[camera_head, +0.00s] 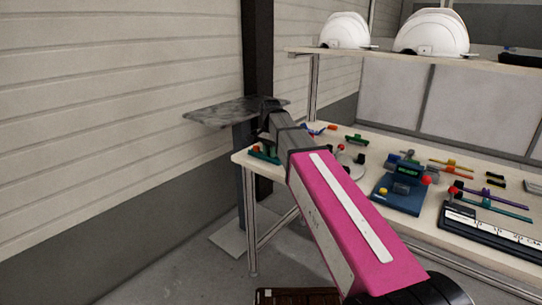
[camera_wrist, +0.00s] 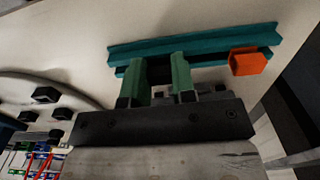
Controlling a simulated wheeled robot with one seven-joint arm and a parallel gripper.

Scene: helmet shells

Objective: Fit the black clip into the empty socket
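My gripper (camera_wrist: 159,70) is at a teal rail (camera_wrist: 215,38) in the wrist view, with its two fingers apart and pointing at the rail's near strip. A dark patch (camera_wrist: 160,69) fills the space between the fingertips. I cannot tell whether it is the black clip or an empty socket, or whether the fingers press on it. An orange-red block (camera_wrist: 247,62) sits at the rail's right end. In the head view, my arm reaches to the table's left end and hides the fingertips. Part of a green piece (camera_head: 264,154) shows below it.
A round pale plate (camera_wrist: 40,82) with several black square pieces (camera_wrist: 46,95) lies left of the gripper. The table (camera_head: 420,238) also holds a blue fixture (camera_head: 402,197) and coloured bars (camera_head: 497,206). White helmets (camera_head: 432,33) stand on the shelf above.

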